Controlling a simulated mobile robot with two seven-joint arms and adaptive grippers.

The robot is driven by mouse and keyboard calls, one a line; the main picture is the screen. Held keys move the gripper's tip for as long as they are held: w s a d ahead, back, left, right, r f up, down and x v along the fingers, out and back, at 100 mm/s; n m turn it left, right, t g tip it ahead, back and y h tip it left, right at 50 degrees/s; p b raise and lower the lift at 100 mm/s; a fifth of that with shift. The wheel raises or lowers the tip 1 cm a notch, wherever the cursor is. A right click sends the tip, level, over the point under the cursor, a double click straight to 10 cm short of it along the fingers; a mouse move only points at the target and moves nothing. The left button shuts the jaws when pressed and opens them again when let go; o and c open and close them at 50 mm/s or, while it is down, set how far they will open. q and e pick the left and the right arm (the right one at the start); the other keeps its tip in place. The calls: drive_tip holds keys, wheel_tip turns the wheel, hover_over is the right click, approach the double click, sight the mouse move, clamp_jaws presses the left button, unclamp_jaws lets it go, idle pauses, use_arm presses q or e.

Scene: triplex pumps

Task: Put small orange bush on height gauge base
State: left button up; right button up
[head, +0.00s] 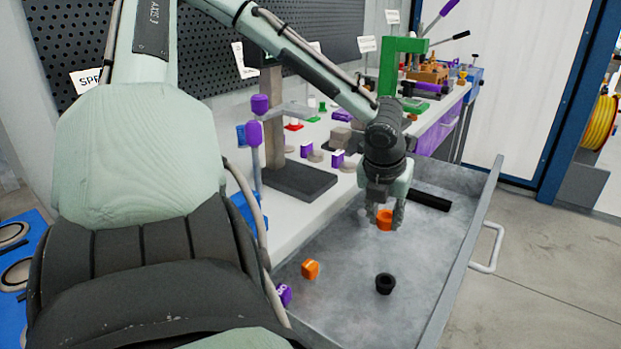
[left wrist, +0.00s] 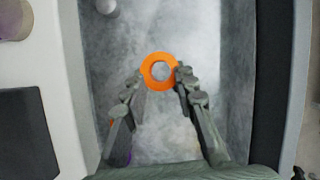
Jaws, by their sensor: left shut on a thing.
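A small orange bush (head: 384,220) is held between the fingers of my left gripper (head: 386,212), above the grey metal tray. In the left wrist view the bush (left wrist: 146,70) shows as a ring, seen from above, at the fingertips (left wrist: 160,76). A flat dark plate (head: 298,181) at the foot of an upright column on the white bench looks like the height gauge base. It lies left of my left gripper, and its top is bare. It also shows at the left edge of the left wrist view (left wrist: 25,132). My right gripper is out of view.
The grey tray (head: 350,310) holds another orange piece (head: 310,269), a purple piece (head: 284,294), a black bush (head: 385,284) and a black bar (head: 429,201). The bench carries purple blocks (head: 337,159) and a green press (head: 390,65). A purple-knobbed post (head: 256,150) stands left of the plate.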

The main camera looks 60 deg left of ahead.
use_arm(q)
wheel_tip(320, 180, up, 6)
drive_tip(key=n+g+y, duration=0.2)
drive_tip(key=n+g, duration=0.2)
drive_tip(key=n, duration=0.6)
wheel_tip(320, 180, up, 6)
drive_tip(key=n+g+h, duration=0.1)
drive_tip(key=n+g, duration=0.1)
drive_tip(key=n, duration=0.6)
hover_over(303, 177)
drive_tip(key=d, duration=0.1)
drive_tip(key=shift+w+d, duration=0.1)
drive_tip(key=shift+w, duration=0.3)
wheel_tip(303, 177, down, 3)
drive_tip(key=shift+f+m, duration=0.15)
drive_tip(key=shift+m, duration=0.15)
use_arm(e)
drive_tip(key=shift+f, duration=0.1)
use_arm(q)
drive_tip(key=shift+f, duration=0.15)
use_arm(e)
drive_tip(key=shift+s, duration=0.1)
use_arm(q)
drive_tip(key=o, duration=1.1)
drive_tip(key=shift+c, duration=0.2)
